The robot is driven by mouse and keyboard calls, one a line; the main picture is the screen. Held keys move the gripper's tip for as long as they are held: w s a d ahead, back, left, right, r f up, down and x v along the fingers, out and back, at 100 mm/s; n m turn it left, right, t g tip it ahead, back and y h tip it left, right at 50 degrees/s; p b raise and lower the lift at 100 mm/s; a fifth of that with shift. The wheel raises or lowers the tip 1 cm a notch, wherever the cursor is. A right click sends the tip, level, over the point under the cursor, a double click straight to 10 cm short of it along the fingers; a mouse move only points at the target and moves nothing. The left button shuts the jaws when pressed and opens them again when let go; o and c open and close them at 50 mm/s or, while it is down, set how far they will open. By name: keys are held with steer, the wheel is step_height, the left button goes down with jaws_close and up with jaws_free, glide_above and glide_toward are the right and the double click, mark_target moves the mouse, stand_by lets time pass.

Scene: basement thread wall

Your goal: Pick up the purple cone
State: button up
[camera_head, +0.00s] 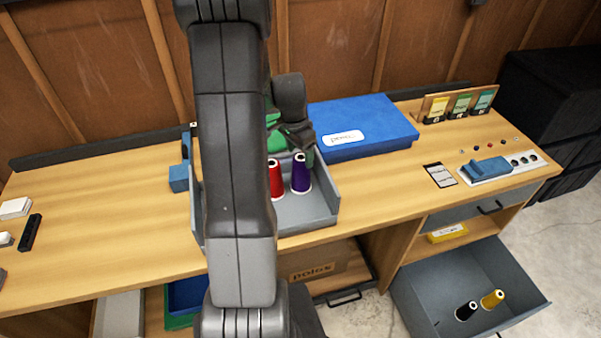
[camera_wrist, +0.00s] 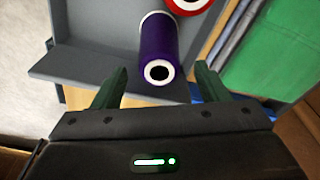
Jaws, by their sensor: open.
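The purple cone (camera_head: 301,174) stands upright in a grey tray (camera_head: 307,214) on the wooden workbench, just right of a red cone (camera_head: 275,180). In the wrist view the purple cone (camera_wrist: 159,47) shows its white-rimmed top between the two fingers of my gripper (camera_wrist: 157,88). The fingers are spread apart, one on each side of the cone's top, with gaps visible. The red cone (camera_wrist: 187,4) is partly cut off at the upper edge there. In the head view my arm hides the tray's left part and most of the gripper.
A blue box (camera_head: 365,128) lies right behind the tray. A green thing (camera_wrist: 285,50) stands close beside the tray in the wrist view. A blue-handled device (camera_head: 487,169) sits at the bench's right. An open drawer (camera_head: 425,290) below holds a black cone (camera_head: 466,311) and a yellow cone (camera_head: 492,299).

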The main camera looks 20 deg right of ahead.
mark_target(301, 158)
steer(key=shift+d+f, duration=0.15)
steer(key=shift+f, duration=0.6)
steer(key=shift+d+f, duration=0.15)
steer(key=shift+f, duration=0.6)
jaws_close()
